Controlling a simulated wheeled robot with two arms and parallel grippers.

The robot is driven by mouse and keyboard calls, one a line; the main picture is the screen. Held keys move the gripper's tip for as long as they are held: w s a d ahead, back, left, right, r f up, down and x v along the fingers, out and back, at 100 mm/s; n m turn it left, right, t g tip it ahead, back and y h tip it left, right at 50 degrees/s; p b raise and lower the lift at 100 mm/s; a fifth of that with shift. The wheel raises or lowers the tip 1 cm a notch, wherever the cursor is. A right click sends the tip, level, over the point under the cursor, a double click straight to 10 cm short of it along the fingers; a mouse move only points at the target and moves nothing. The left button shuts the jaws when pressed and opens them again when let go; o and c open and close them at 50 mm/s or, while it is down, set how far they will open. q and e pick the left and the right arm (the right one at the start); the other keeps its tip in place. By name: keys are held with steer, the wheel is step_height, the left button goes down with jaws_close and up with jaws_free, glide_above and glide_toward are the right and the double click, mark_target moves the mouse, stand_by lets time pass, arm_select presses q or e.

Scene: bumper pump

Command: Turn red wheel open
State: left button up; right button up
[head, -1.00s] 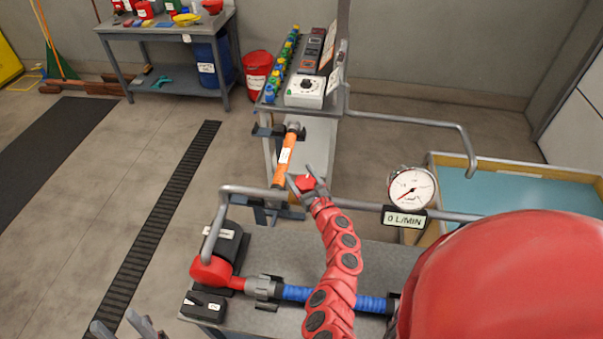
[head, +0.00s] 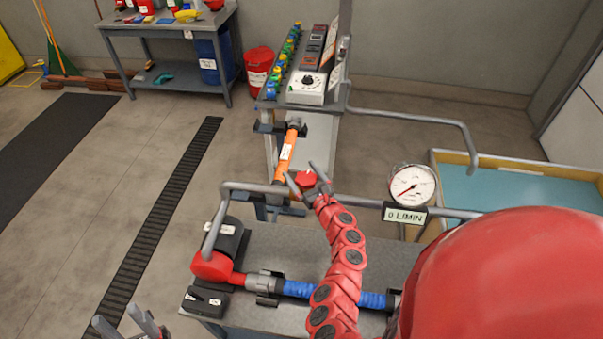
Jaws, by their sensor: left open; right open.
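A small red wheel (head: 306,179) shows at the grey pipe in the middle of the head view. My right gripper (head: 300,170) is open, with one finger on each side of the wheel in this view. Whether the fingers touch it, I cannot tell. The gripper and its red arm hide part of the wheel and pipe. My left gripper (head: 114,316) is open and empty at the bottom left edge, partly cut off. The round gauge (head: 412,185) has its needle at the lower left, above a display (head: 405,216) reading 0 L/MIN.
A grey pump bench (head: 300,244) carries a red and black pump (head: 212,266) and a blue hose (head: 298,289). An orange tube (head: 286,155) lies behind the wheel. A blue-floored tank (head: 520,195) stands at right. Open floor lies at left.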

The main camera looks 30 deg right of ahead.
steer(key=s+b, duration=0.6)
steer(key=s, duration=1.1)
steer(key=shift+s+b, duration=0.2)
steer(key=shift+b, duration=0.15)
steer(key=shift+d+f, duration=0.1)
